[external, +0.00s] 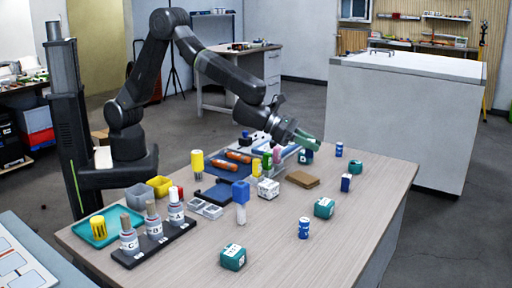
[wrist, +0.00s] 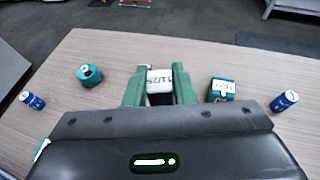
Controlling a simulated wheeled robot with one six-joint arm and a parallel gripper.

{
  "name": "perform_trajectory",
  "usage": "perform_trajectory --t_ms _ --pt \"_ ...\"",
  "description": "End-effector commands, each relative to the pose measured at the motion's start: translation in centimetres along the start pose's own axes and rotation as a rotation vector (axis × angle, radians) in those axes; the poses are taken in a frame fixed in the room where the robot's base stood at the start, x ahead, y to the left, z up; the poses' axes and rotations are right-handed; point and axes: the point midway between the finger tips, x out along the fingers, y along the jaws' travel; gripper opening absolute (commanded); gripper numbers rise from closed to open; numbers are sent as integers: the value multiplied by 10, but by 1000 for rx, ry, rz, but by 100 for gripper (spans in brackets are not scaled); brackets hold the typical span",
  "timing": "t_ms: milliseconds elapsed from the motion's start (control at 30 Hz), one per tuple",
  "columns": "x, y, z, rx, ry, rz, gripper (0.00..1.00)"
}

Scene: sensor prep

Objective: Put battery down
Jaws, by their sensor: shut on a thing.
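My gripper (external: 303,138) reaches out above the far side of the wooden table. In the wrist view its two green fingers (wrist: 159,88) are closed on a small block with a white, black-lettered face, which I take for the battery (wrist: 159,78). Its lower part looks dark. In the external view the fingers hide most of what they hold, and the gap under it is hard to judge.
A brown pad (external: 302,179) lies below the gripper. A bottle rack (external: 155,245), a teal tray (external: 100,236) and several small parts fill the table's left and middle. Bare tabletop (external: 385,185) lies at right.

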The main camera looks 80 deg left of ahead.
Motion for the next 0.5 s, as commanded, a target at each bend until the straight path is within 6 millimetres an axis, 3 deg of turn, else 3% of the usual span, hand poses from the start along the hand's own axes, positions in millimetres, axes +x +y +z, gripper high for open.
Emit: perform_trajectory --t_ms 33,100,200,500 --pt "1 18 2 -12 -1 28 1" --pt "1 35 4 -24 1 55 1" --pt "2 49 2 -32 3 76 1" --pt "20 52 -44 -32 5 81 1"
